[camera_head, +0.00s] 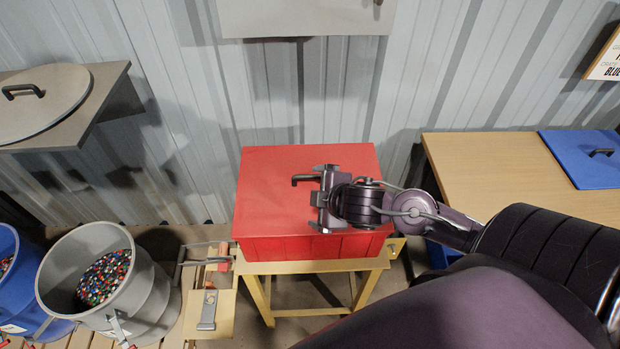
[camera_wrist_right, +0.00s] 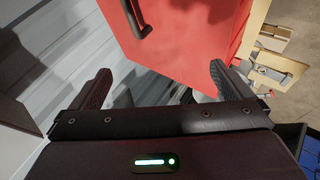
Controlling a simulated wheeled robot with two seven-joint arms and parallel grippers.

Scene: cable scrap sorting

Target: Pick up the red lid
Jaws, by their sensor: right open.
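The red lid (camera_head: 266,174) lies flat on a red crate (camera_head: 285,250), which stands on a small wooden stand. Its dark handle (camera_head: 304,178) sticks up near the lid's middle. My right gripper (camera_head: 322,190) is over the lid, just right of the handle, with its jaws open. In the right wrist view the red lid (camera_wrist_right: 200,30) fills the upper middle, with the handle (camera_wrist_right: 138,18) at the top edge. There the open right gripper's fingers (camera_wrist_right: 160,85) stand apart with nothing between them. I cannot tell whether they touch the lid. My left gripper is not in view.
A wooden table (camera_head: 490,165) with a blue lid (camera_head: 585,160) stands at right. A grey bucket (camera_head: 150,295) of coloured scraps and a blue bucket (camera_head: 20,260) stand at lower left. A grey round lid (camera_head: 45,100) lies on a wall shelf. The corrugated wall is close behind.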

